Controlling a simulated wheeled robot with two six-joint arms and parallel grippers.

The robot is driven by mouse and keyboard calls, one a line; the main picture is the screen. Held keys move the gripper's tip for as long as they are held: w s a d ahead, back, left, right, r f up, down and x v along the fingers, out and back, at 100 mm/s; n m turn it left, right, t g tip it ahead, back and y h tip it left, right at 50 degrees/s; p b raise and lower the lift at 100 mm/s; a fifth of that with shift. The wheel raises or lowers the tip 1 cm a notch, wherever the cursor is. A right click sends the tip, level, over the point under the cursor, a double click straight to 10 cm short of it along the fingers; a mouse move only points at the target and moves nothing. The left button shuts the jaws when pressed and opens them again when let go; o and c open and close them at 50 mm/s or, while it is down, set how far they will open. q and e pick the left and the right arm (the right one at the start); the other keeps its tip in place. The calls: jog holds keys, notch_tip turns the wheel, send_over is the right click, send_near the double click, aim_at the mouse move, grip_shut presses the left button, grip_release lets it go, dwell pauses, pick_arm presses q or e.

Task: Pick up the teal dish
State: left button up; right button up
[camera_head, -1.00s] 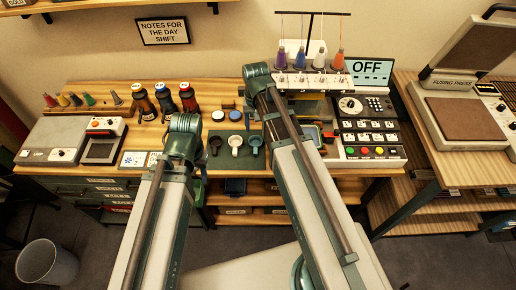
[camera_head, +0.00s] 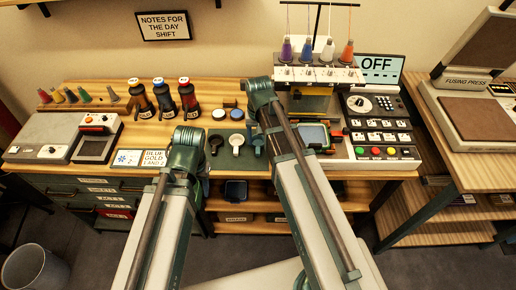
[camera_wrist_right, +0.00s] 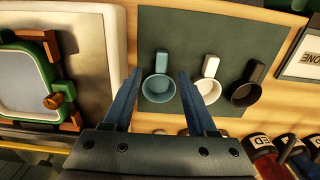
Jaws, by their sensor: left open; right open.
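The teal dish (camera_wrist_right: 159,87) is a small round cup with a flat handle, lying on a dark green mat (camera_wrist_right: 214,24). In the head view the teal dish (camera_head: 258,142) is the rightmost of three alike dishes, close beside my right arm. In the right wrist view my right gripper (camera_wrist_right: 160,72) is open, and its two blue fingers appear on either side of the dish. The dish looks free of both fingers; the height gap is hard to judge. My left arm shows in the head view, but its gripper is hidden behind the arm.
A white dish (camera_wrist_right: 207,85) sits just beside the right finger, with a black dish (camera_wrist_right: 246,88) beyond. A green-framed hoop (camera_wrist_right: 25,85) lies on the machine's plate to the left. A control panel (camera_head: 382,130) is right of my right arm.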

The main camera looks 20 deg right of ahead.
aim_at(258, 149)
jog(key=f+b, duration=0.4)
jog(key=f, duration=0.1)
jog(key=shift+w, duration=0.25)
jog(key=shift+r, duration=0.1)
grip_shut()
